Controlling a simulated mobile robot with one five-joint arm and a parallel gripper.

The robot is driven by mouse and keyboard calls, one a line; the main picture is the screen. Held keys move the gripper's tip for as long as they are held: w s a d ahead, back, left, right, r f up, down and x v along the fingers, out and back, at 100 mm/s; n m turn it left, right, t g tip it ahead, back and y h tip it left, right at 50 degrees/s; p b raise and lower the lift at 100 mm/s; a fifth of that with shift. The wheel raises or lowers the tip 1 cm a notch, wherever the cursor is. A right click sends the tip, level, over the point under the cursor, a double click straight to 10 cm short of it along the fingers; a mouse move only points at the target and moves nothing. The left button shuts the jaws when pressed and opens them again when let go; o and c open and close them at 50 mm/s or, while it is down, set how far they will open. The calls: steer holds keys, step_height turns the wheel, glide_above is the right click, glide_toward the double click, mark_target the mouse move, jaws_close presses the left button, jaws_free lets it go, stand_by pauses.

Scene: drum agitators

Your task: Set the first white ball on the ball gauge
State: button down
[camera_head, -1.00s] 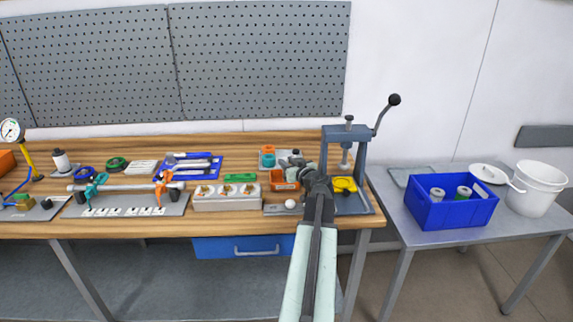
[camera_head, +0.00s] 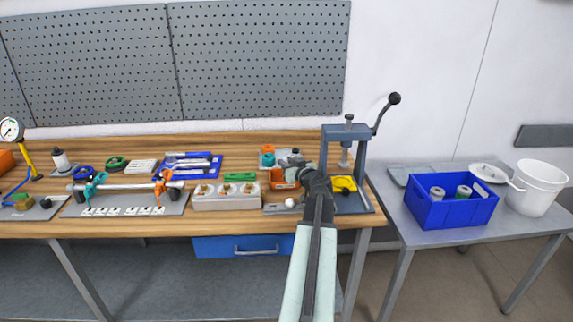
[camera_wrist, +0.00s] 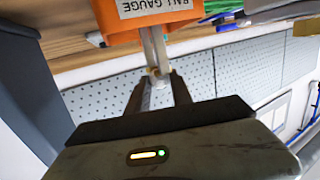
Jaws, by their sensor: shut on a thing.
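The ball gauge is an orange block with an upside-down "BALL GAUGE" label in the wrist view (camera_wrist: 150,22). It also shows on the bench in the head view (camera_head: 279,178). My gripper (camera_wrist: 157,80) is shut on a small pale thing between its fingertips, which looks like a white ball and is mostly hidden. The fingertips are right by the pale metal piece (camera_wrist: 153,48) at the gauge; I cannot tell whether the ball touches it. In the head view my gripper (camera_head: 299,168) is beside the gauge. Another white ball (camera_head: 290,203) lies in front, at the bench edge.
A grey press (camera_head: 362,150) with a lever and a yellow piece (camera_head: 344,184) stands close to the right of my arm. A white block with fittings (camera_head: 226,200) stands to the left. A blue crate (camera_head: 452,210) is on the side table.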

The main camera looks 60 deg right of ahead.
steer(key=c, duration=1.1)
jaws_free()
steer(key=shift+o, duration=0.2)
steer(key=p+v, duration=0.1)
steer(key=v, duration=0.6)
steer(key=shift+s+a, duration=0.15)
steer(key=shift+s, duration=0.2)
